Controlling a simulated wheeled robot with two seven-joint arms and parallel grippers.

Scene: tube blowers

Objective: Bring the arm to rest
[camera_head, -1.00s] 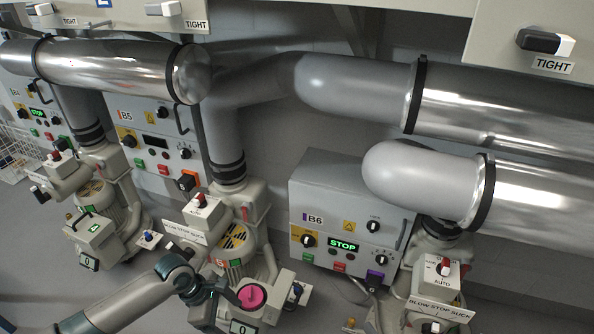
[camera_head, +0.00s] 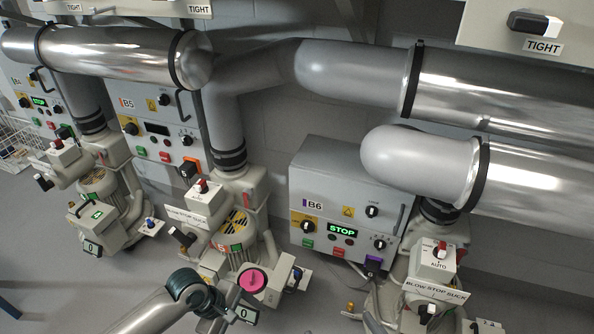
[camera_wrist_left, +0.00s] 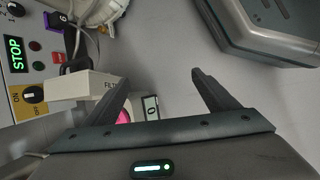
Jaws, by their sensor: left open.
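My left arm (camera_head: 155,310) enters the head view from the bottom edge, left of centre, with its dark wrist joint (camera_head: 187,283) in front of the B5 blower (camera_head: 237,232). The fingers cannot be made out there. In the left wrist view my left gripper (camera_wrist_left: 160,76) has its two dark fingers spread, with only grey floor visible between the tips. A pink disc (camera_wrist_left: 123,117) and a "0" tag (camera_wrist_left: 151,107) show behind it, by the left finger. My right gripper is in neither view.
The B6 control box (camera_head: 345,205) shows a green STOP. A pink round knob (camera_head: 252,281) is close beside my wrist in the picture. Large metal pipes (camera_head: 500,90) run across above. Another blower (camera_head: 95,185) stands at left. Bare floor (camera_head: 60,275) lies at lower left.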

